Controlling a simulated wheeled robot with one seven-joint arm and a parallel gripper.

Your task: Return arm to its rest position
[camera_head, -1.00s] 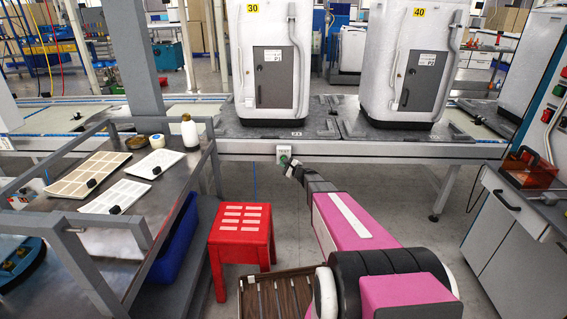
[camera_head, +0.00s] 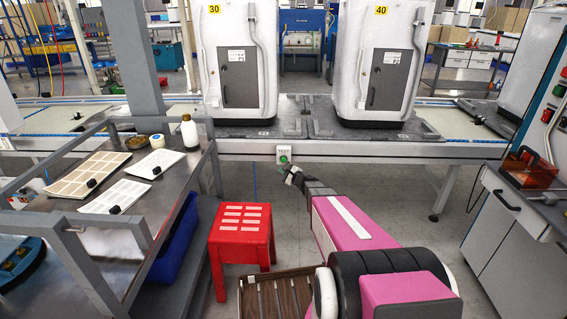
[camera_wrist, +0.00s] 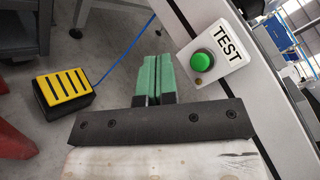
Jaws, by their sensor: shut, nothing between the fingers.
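My arm reaches from the lower right of the head view toward the bench front. My gripper (camera_head: 290,172) is at its end, just below and in front of the white TEST box with a green button (camera_head: 284,158). In the wrist view the green fingers of my gripper (camera_wrist: 153,75) lie side by side, shut and empty. The green button (camera_wrist: 201,62) on its TEST plate (camera_wrist: 222,47) is to the right of the fingertips, apart from them in the picture.
A red stool (camera_head: 241,236) stands left of my arm. A metal cart (camera_head: 172,196) with trays is further left. White units marked 30 (camera_head: 239,60) and 40 (camera_head: 382,65) stand on the line. A grey cabinet (camera_head: 510,217) is at right. A yellow-topped pedal (camera_wrist: 62,88) lies on the floor.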

